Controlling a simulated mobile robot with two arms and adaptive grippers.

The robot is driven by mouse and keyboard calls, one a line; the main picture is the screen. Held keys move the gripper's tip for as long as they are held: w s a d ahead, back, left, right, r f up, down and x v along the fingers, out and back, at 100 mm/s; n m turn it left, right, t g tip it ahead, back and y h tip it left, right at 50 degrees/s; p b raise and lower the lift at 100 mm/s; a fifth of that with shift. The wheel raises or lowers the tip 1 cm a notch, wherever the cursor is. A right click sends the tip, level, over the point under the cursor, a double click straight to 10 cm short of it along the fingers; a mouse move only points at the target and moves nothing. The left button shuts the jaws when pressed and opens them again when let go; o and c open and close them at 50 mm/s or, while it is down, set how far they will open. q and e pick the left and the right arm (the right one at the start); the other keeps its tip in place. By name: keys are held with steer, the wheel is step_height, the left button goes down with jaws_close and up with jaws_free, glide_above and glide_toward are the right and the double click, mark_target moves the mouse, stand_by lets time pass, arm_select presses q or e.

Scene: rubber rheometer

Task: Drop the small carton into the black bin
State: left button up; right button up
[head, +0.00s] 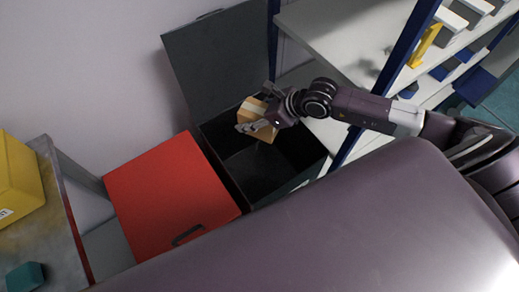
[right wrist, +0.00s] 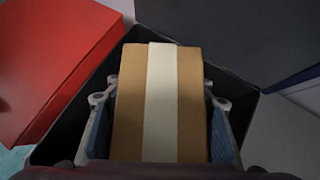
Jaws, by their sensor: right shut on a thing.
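The small carton (head: 262,127) is brown with a pale tape strip. My right gripper (head: 257,117) is shut on it and holds it over the opening of the black bin (head: 293,186). In the right wrist view the carton (right wrist: 188,95) fills the middle, between the two fingers of the right gripper (right wrist: 160,115). The black bin's rim (right wrist: 250,92) shows around and below the carton there. The bin's dark lid (head: 215,60) stands open behind it. My left gripper is not in view.
A red-lidded bin (head: 165,190) stands directly left of the black bin, its lid shut. A white shelf rack with blue posts (head: 345,40) stands close on the right. A table with a yellow box (head: 15,180) is at the far left.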

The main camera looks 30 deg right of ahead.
steer(key=shift+d+f, duration=0.6)
steer(key=shift+f, duration=0.2)
steer(key=shift+d+f, duration=0.1)
steer(key=shift+f, duration=0.1)
step_height(320, 180, down, 6)
steer(key=b, duration=0.5)
steer(key=shift+w+r, duration=0.1)
steer(key=shift+r, duration=0.15)
steer(key=o, duration=1.6)
steer(key=shift+f, duration=0.1)
steer(key=shift+s, duration=0.2)
